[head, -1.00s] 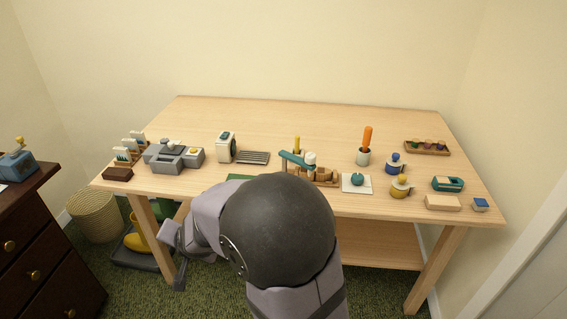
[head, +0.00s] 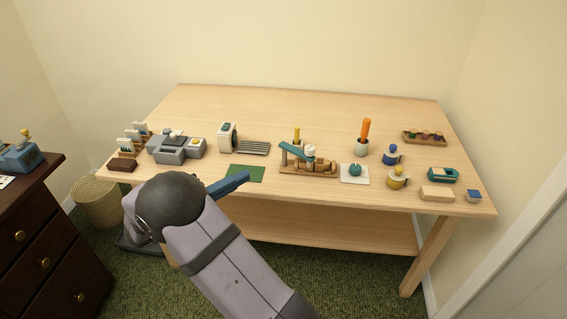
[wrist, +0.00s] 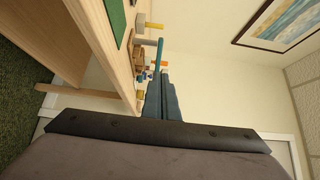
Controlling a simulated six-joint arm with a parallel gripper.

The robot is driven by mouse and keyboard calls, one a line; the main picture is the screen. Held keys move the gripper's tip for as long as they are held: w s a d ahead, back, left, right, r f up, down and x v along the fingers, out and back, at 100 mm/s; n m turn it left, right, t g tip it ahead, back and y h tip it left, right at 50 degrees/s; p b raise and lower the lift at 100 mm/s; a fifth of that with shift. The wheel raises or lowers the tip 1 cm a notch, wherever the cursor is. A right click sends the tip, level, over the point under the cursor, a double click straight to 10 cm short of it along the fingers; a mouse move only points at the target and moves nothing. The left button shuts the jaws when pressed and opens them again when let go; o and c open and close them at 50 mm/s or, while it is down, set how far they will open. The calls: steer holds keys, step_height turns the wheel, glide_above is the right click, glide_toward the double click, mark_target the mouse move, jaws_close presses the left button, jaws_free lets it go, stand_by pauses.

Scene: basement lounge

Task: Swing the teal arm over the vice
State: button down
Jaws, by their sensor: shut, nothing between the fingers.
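The teal arm (head: 293,151) is a bar on a wooden base (head: 300,173) near the table's front middle. It slants down to the right, beside a white-topped piece and wooden blocks. It also shows in the wrist view (wrist: 159,55), beyond my fingertips. I cannot tell for sure which thing is the vice; the blocks on this base or the grey device (head: 175,150) at the left may be it. My gripper (head: 246,176) is blue, shut and empty, over the green mat, left of the teal arm and apart from it. Its fingers also show in the wrist view (wrist: 166,78).
The green mat (head: 243,173) lies at the front edge. A white pad (head: 346,180) with a teal ball, a blue pot (head: 391,155) and a yellow pot (head: 397,178) stand to the right. A cup with an orange handle (head: 366,130) stands behind. The table's back is clear.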

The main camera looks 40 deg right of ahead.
steer(key=s+g, duration=0.1)
steer(key=p, duration=0.2)
glide_toward(303, 157)
steer(key=shift+m, duration=0.3)
steer(key=d, duration=0.1)
steer(key=w+d, duration=0.1)
steer(key=d, duration=0.2)
steer(key=shift+w+d, duration=0.35)
steer(key=shift+w, duration=0.05)
steer(key=shift+t+b, duration=0.35)
steer(key=shift+t, duration=0.15)
